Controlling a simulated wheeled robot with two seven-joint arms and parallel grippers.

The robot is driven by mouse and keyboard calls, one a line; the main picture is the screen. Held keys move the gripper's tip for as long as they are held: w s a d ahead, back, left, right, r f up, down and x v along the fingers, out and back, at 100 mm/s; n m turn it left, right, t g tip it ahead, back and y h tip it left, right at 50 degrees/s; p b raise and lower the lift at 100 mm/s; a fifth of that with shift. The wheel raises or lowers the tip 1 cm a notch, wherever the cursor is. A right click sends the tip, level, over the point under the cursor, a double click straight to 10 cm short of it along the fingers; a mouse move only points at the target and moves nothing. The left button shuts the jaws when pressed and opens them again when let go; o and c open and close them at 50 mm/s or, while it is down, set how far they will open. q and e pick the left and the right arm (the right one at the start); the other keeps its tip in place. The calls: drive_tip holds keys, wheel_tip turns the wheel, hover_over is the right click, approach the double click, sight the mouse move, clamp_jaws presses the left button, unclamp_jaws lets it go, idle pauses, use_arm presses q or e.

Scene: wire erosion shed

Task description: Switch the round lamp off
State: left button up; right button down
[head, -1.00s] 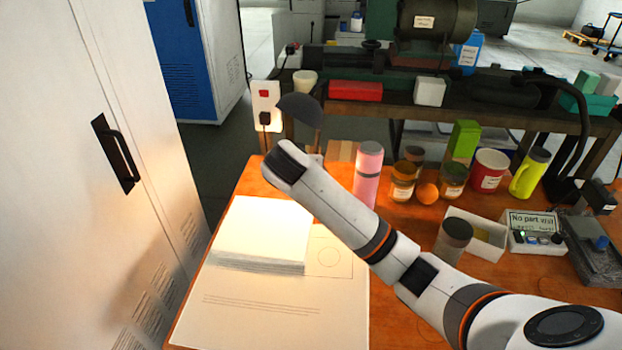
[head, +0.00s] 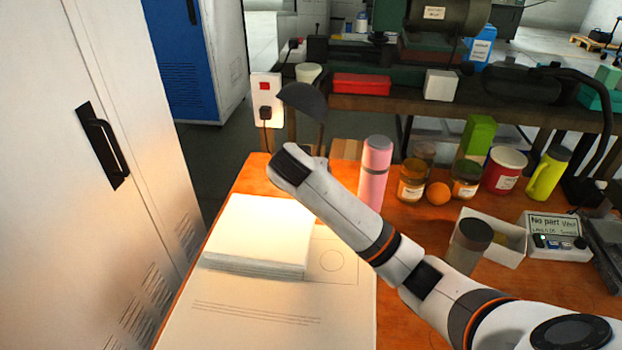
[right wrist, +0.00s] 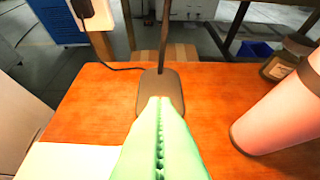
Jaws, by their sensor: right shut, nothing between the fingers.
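The round lamp (head: 303,99) has a dark domed shade and stands at the back left of the orange desk. Warm light falls on the paper below it, so it looks lit. In the right wrist view its dark base (right wrist: 150,92) and thin stem (right wrist: 165,42) show. My right gripper (right wrist: 160,102) has pale green fingers, shut and empty, with the tips over the front of the base. I cannot tell whether they touch it. In the head view my right arm hides the gripper and the lamp's base. My left gripper is not in view.
A white socket panel (head: 265,98) with a red switch and black plug stands behind the lamp. A pink flask (head: 374,172) is right of my arm. A thick paper stack (head: 259,236) lies in front. Jars and a mug (head: 504,171) stand farther right.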

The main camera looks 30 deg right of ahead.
drive_tip(key=x, duration=0.9)
drive_tip(key=shift+w+d+f, duration=0.2)
drive_tip(key=shift+d+f, duration=0.05)
wheel_tip(320, 180, down, 2)
drive_tip(key=shift+f, duration=0.2)
drive_tip(key=shift+w+f, duration=0.1)
drive_tip(key=shift+f, duration=0.55)
drive_tip(key=shift+r+g+y+p, duration=0.15)
drive_tip(key=shift+g+y+p, duration=0.2)
drive_tip(key=shift+p, duration=0.65)
drive_tip(key=shift+w+d+f+b, duration=0.1)
drive_tip(key=shift+f+b, duration=0.3)
drive_tip(key=shift+b, duration=0.1)
